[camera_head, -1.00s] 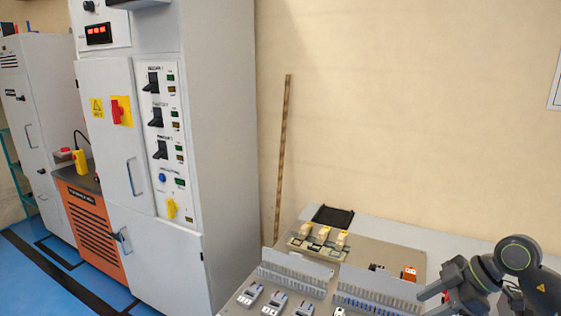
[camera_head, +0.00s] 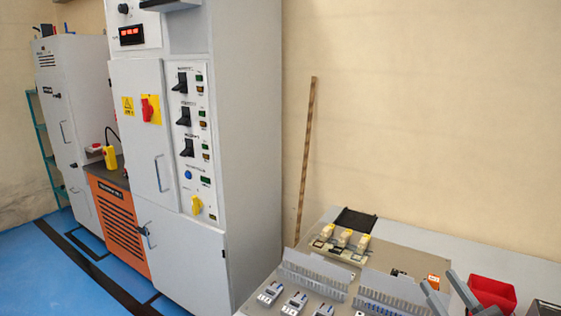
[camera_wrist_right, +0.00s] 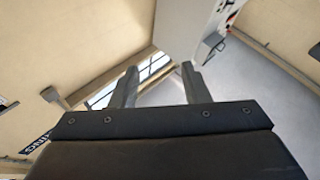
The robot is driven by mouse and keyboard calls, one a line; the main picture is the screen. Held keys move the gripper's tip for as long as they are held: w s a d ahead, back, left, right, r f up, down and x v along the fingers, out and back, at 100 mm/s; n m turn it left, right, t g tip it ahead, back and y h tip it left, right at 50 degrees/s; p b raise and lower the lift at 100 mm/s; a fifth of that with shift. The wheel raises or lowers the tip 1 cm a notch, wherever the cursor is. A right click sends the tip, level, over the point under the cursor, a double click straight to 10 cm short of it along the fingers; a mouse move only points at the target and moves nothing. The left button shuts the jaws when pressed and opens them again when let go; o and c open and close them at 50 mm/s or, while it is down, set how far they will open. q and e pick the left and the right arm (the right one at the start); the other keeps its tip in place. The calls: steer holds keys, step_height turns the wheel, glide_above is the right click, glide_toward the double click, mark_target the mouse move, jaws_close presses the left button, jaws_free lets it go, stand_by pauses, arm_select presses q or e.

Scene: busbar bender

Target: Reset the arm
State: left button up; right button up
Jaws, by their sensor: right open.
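My right gripper (camera_head: 449,297) shows at the lower right of the head view, only its two grey fingers in the frame. The fingers stand apart over the right part of the panel on the bench. In the right wrist view the same gripper (camera_wrist_right: 160,84) is open, with nothing between its fingers. The rest of my right arm is outside the head view. My left gripper does not show.
A tall grey cabinet (camera_head: 246,150) with switches stands left of the bench. An orange unit (camera_head: 118,225) is beside it. A panel (camera_head: 396,262) with several components and a red bin (camera_head: 492,291) are on the bench. A wooden strip (camera_head: 306,150) leans on the wall.

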steer(key=s+d+f+m+g+h, duration=0.4)
steer(key=s+f+m+g+h, duration=0.15)
steer(key=f, duration=0.35)
steer(key=s+d+f+m+g+h, duration=0.3)
steer(key=s+f+m+g+h, duration=0.15)
steer(key=f+h, duration=0.3)
steer(key=s+a+f+n+g+y, duration=0.25)
steer(key=s+f+g, duration=0.2)
steer(key=s, duration=0.35)
steer(key=s+a+f+n+g+y, duration=0.1)
steer(key=s+a+f+g+y, duration=0.1)
steer(key=s+a+f+g, duration=0.5)
steer(key=s+d+f+t, duration=0.1)
steer(key=d+f, duration=0.1)
steer(key=f, duration=1)
steer(key=d+f+t, duration=0.1)
steer(key=d+f, duration=0.2)
steer(key=f, duration=0.9)
steer(key=s+a+f, duration=0.1)
steer(key=s+f, duration=1.4)
steer(key=shift+a+f+g+y, duration=0.3)
steer(key=shift+g+y, duration=0.15)
